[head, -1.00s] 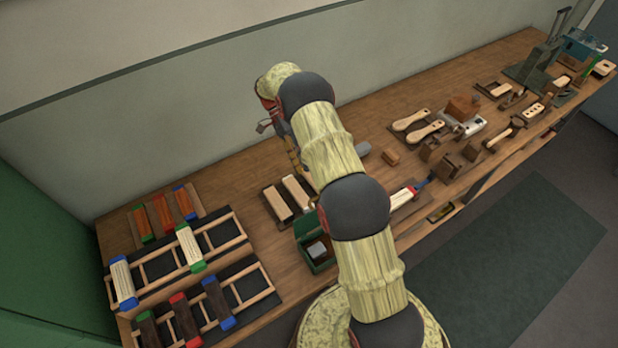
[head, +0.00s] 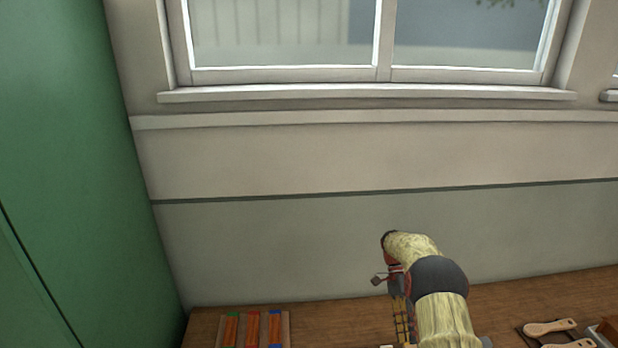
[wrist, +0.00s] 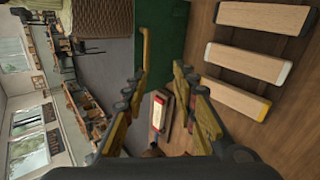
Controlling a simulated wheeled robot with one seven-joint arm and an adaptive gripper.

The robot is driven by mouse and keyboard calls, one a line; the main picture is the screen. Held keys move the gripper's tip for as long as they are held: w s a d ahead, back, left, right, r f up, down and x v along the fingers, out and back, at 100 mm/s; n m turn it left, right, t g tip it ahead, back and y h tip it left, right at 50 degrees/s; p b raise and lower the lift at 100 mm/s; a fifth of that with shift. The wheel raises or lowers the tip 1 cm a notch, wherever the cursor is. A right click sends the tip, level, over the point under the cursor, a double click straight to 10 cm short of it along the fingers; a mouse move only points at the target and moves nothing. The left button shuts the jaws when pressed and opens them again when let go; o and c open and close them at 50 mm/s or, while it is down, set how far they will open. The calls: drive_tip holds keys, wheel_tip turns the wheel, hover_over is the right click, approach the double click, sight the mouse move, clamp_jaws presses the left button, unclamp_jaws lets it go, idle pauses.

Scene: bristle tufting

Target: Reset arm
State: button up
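My gripper (wrist: 163,75) shows in the wrist view with its two fingers spread apart and nothing between the tips. It is open, above the bench. In the head view my arm reaches in from the bottom, and the gripper (head: 402,318) hangs at its end, partly cut off by the frame's lower edge. The wooden workbench (head: 530,288) runs along the wall below it. In the wrist view, several pale wooden blocks (wrist: 248,63) lie on the bench to the right of the fingers.
A rack of orange blocks (head: 252,328) sits at the bench's left end. Pale paddle-shaped handles (head: 550,327) lie at right. A green cabinet (head: 60,150) stands at left, and a window (head: 380,40) is above.

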wheel_tip(320, 180, down, 5)
drive_tip(key=s+n, duration=0.1)
drive_tip(key=n, duration=0.3)
drive_tip(key=s+a+r+n+t+b, duration=0.3)
drive_tip(key=s+a+r+n+t, duration=0.1)
drive_tip(key=s+r, duration=0.3)
drive_tip(key=s+a+r+n+t+b, duration=0.4)
drive_tip(key=s+a+r+t, duration=0.1)
drive_tip(key=s, duration=0.6)
drive_tip(key=s+a+r+n+t+b, duration=0.3)
drive_tip(key=s+r+t, duration=0.3)
drive_tip(key=s+r, duration=0.4)
drive_tip(key=shift+a+n+b, duration=0.35)
drive_tip(key=shift+a+n, duration=0.25)
drive_tip(key=shift+a, duration=0.25)
drive_tip(key=shift+w+d+r, duration=0.1)
